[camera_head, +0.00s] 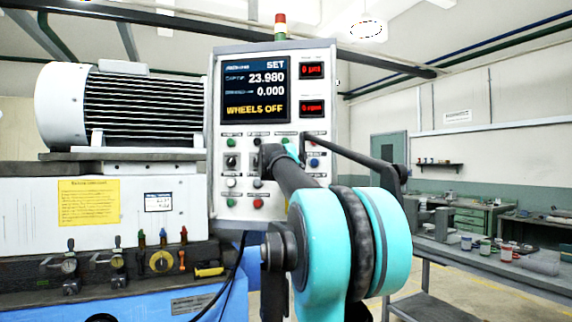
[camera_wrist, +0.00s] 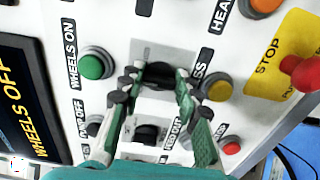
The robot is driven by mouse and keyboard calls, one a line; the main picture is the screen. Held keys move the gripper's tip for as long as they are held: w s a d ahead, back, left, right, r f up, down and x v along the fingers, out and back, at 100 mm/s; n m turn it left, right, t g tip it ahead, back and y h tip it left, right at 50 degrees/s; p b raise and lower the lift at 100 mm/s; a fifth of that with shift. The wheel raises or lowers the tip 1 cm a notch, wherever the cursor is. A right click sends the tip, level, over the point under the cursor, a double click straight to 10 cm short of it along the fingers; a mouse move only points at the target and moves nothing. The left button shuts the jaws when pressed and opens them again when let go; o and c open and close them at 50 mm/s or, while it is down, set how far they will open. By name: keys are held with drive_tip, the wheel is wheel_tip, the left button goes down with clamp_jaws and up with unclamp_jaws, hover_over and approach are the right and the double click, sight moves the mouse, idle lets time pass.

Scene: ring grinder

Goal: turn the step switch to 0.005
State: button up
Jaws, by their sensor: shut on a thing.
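In the wrist view, my gripper (camera_wrist: 157,78) has its two fingers on either side of a black knob (camera_wrist: 158,74) on the grey control panel (camera_head: 213,120). The fingers are shut on it. The knob's label and step marks cannot be read here, so its setting and whether it is the step switch cannot be told. In the head view, my arm hides this knob and most of my gripper. The panel's screen (camera_head: 255,90) reads SET, 23.980, 0.000 and WHEELS OFF.
A green WHEELS ON button (camera_wrist: 97,63) and a yellow button (camera_wrist: 217,89) flank the fingers. A red stop button (camera_wrist: 300,72) on a yellow plate stands out farther right. Another black switch (camera_wrist: 147,133) is close to the fingers. A bench (camera_head: 480,270) stands at right.

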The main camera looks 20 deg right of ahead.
idle(0.3)
drive_tip(key=o, duration=1.1)
drive_tip(key=v, duration=1.2)
drive_tip(key=shift+f, duration=0.1)
